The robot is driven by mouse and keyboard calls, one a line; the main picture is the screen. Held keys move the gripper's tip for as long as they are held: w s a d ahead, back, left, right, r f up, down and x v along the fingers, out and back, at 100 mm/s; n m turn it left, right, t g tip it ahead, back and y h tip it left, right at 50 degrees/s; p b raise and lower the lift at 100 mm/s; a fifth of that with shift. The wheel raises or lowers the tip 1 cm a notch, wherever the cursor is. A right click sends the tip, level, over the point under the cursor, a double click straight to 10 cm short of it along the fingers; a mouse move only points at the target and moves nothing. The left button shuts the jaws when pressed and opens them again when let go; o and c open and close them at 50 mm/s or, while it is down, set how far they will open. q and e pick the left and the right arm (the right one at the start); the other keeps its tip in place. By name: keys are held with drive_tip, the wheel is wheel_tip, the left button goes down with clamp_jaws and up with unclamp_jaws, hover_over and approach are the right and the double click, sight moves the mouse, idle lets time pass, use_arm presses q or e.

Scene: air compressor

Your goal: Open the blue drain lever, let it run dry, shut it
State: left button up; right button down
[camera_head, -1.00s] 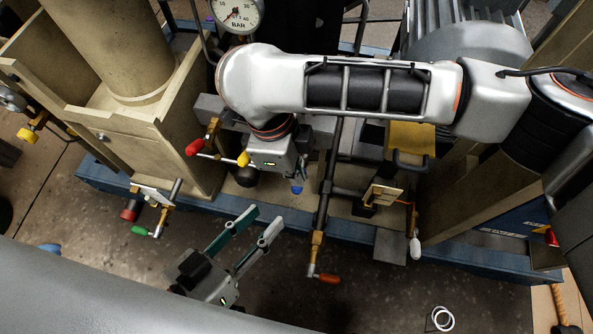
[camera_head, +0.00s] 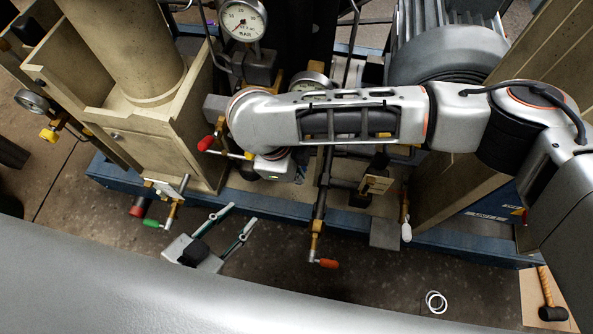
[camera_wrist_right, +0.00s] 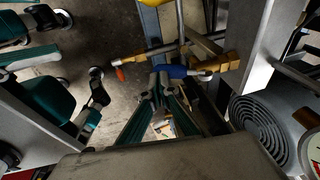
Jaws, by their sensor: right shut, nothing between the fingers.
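The blue drain lever (camera_wrist_right: 175,71) shows in the right wrist view, on a brass valve (camera_wrist_right: 225,64) at its right end. My right gripper (camera_wrist_right: 161,76) is shut and empty, its teal fingertips at the lever's left end; I cannot tell whether they touch it. In the head view my right arm and wrist hide the right fingertips, and I cannot make out the blue lever. My left gripper (camera_head: 240,215) is open and empty, its fingers apart over the floor in front of the skid, below and left of my right wrist.
Other levers stand near: red (camera_head: 206,143), green (camera_head: 152,223) and orange (camera_head: 328,263); a white-handled one (camera_head: 406,232) hangs to the right. Two pressure gauges (camera_head: 243,20) face up behind. A mallet (camera_head: 548,304) and white rings (camera_head: 436,302) lie at front right. The front floor is mostly clear.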

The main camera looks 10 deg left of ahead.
drive_tip(key=v, duration=1.2)
idle(0.5)
